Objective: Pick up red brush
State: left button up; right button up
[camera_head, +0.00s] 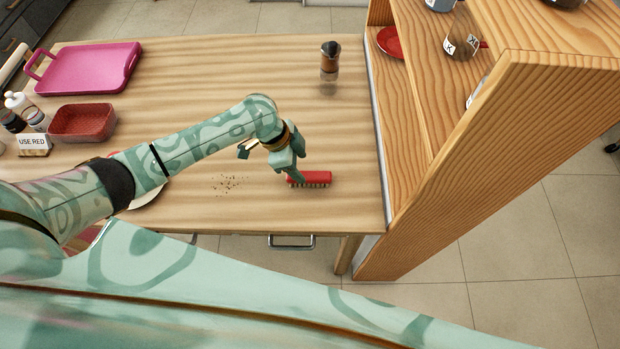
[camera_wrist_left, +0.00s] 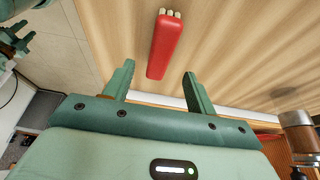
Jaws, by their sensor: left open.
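The red brush (camera_head: 309,179) lies on the wooden table near its front right part, with pale bristles along its side facing me. It also shows in the left wrist view (camera_wrist_left: 165,47), just beyond and between the open fingers. My left gripper (camera_head: 293,172) is low over the table at the brush's left end in the head view. I cannot tell from the head view whether a fingertip touches the brush.
Dark crumbs (camera_head: 228,184) lie left of the brush. A plate (camera_head: 150,192) is partly hidden under my left arm. A pepper mill (camera_head: 330,62) stands at the back. A pink tray (camera_head: 88,68), red basket (camera_head: 83,121) and "USE RED" sign (camera_head: 33,143) are left. A wooden shelf (camera_head: 480,130) borders the right.

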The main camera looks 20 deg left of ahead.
aim_at(308, 175)
pick_arm(q)
jog(key=shift+x, duration=0.9)
jog(key=b+x, duration=0.2)
jog(key=x, duration=0.3)
jog(key=shift+a+b, duration=0.1)
jog(key=shift+b, duration=0.2)
jog(key=shift+f, duration=0.3)
jog(key=shift+c, duration=0.3)
jog(key=c, duration=1.1)
jog(key=shift+r, duration=0.1)
